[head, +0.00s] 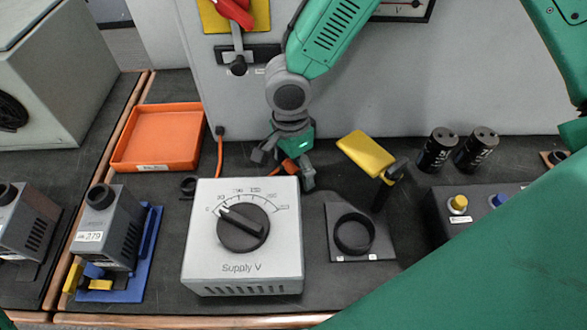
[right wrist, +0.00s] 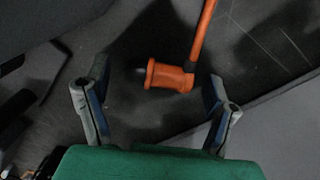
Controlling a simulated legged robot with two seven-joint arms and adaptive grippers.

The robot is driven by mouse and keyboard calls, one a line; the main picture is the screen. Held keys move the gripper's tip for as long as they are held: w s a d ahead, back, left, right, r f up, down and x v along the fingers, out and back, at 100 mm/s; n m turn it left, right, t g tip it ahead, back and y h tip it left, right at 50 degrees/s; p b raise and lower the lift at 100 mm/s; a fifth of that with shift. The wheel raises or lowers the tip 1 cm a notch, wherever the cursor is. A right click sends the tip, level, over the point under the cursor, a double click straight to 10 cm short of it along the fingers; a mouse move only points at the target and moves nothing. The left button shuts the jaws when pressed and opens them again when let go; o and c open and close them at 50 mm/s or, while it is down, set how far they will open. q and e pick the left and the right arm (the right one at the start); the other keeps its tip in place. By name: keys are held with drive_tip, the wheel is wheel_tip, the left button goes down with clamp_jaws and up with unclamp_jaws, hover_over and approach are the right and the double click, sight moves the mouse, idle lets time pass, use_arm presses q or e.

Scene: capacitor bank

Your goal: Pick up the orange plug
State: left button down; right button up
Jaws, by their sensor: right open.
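The orange plug (right wrist: 168,76) lies on the dark surface in the right wrist view, with its orange cable running up and away. In the head view, a bit of the plug (head: 289,167) shows between the fingers of my right gripper (head: 284,169), behind the Supply V box. My right gripper is open. In the right wrist view its fingers (right wrist: 158,88) stand apart on the left and right of the plug, with visible gaps on both sides. I cannot tell the exact height of the fingertips over the plug. My left gripper is not in view.
The grey Supply V box (head: 200,262) with a black dial stands just in front of the gripper. An orange tray (head: 158,138) is at left. A grey panel (head: 240,100) rises behind.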

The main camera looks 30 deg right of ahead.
drive_tip(key=shift+a, duration=0.2)
drive_tip(key=c, duration=1.3)
drive_tip(key=shift+d, duration=0.15)
drive_tip(key=shift+c, duration=0.4)
drive_tip(key=shift+r, duration=0.1)
